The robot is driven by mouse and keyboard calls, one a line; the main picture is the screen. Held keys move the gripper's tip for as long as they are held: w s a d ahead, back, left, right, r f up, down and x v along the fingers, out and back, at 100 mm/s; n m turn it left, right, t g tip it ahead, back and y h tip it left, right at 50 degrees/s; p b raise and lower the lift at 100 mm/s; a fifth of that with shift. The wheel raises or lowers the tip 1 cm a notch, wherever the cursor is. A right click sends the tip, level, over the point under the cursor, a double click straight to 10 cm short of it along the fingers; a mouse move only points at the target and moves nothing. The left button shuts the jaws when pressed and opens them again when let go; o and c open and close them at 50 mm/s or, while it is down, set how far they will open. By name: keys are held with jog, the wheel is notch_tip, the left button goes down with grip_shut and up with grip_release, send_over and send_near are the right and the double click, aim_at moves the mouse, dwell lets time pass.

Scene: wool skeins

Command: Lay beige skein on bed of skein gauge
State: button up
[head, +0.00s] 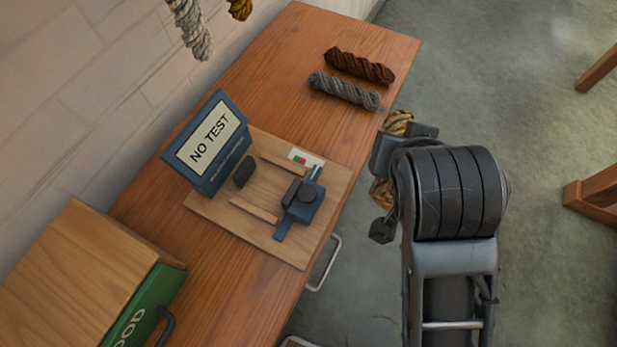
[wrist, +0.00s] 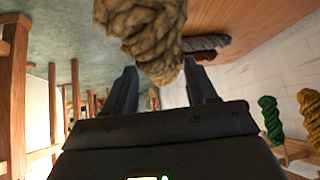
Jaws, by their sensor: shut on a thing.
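The beige skein (head: 398,122) is held by my gripper (head: 390,155), just off the table's right edge in the head view. The gripper hides its middle; its ends show above and below. In the wrist view the beige skein (wrist: 145,32) sits between the fingers of my gripper (wrist: 163,88), which is shut on it. The skein gauge has a wooden baseboard (head: 330,205), two light wooden strips (head: 283,165), a dark pad, a blue clamp-like block (head: 302,203) and a display (head: 207,143) reading "NO TEST". No skein lies on the gauge.
A brown skein (head: 360,66) and a grey skein (head: 344,90) lie on the table (head: 270,75) beyond the gauge. A wooden box with a green front (head: 145,312) stands nearer. Skeins hang on the wall, including a grey one (head: 190,28).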

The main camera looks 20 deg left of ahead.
jog(key=s+a+r+m+h+b, duration=0.1)
jog(key=s+a+r+m, duration=0.2)
jog(key=s+a, duration=0.75)
jog(key=p, duration=0.1)
send_over(267, 192)
jog(key=shift+f, duration=5.6)
jog(key=o, duration=1)
jog(key=shift+f, duration=0.1)
jog(key=shift+c, duration=0.2)
jog(key=b+v, duration=0.1)
jog(key=v, duration=1.1)
jog(key=shift+a, duration=0.25)
